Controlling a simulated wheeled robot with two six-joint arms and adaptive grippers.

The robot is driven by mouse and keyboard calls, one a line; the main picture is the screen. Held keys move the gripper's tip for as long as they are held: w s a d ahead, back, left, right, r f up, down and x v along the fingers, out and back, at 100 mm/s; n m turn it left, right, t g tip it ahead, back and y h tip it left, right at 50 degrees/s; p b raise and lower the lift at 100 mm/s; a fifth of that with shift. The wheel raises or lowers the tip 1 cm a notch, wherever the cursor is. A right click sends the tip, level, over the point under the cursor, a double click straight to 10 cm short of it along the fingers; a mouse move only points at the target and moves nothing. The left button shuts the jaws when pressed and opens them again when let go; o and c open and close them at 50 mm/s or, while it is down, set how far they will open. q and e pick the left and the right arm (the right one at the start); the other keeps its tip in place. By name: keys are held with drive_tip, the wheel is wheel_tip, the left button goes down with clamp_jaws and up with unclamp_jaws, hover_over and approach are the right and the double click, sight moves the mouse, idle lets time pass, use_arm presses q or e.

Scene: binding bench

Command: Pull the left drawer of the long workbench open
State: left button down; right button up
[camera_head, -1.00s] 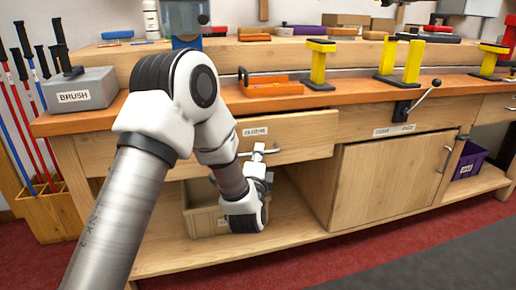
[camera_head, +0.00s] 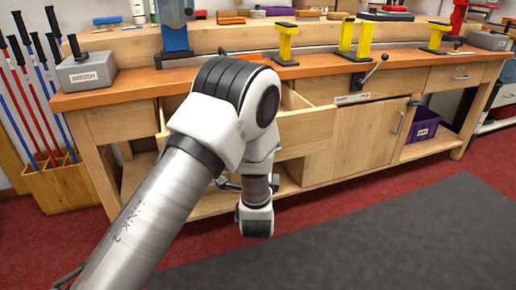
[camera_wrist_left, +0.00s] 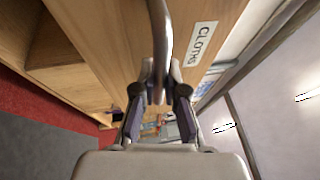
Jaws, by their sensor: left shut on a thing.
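The left drawer (camera_head: 305,133) of the long workbench (camera_head: 115,124) stands open, its wooden front out from the bench and part of its inside showing beside my arm. In the left wrist view its front (camera_wrist_left: 112,50) carries a "CLOTHS" label and a curved metal handle (camera_wrist_left: 159,35). My left gripper (camera_wrist_left: 159,92) is shut on that handle, with the bar between its two fingers. In the head view my left gripper (camera_head: 228,184) is low before the drawer, and my arm hides the handle and much of the front. My right gripper is out of view.
A cupboard door (camera_head: 370,140) right of the drawer is closed. A lever-handled vise (camera_head: 372,72) and yellow stands (camera_head: 347,38) are along the bench top. A brush box (camera_head: 86,72) sits at its left end. Red carpet and a dark mat (camera_head: 400,225) in front are clear.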

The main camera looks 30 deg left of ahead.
use_arm(q)
drive_tip(key=shift+s+d, duration=0.2)
drive_tip(key=c, duration=1.2)
unclamp_jaws()
drive_tip(key=v, duration=0.7)
drive_tip(key=shift+s, duration=0.15)
drive_tip(key=shift+d+f, duration=0.1)
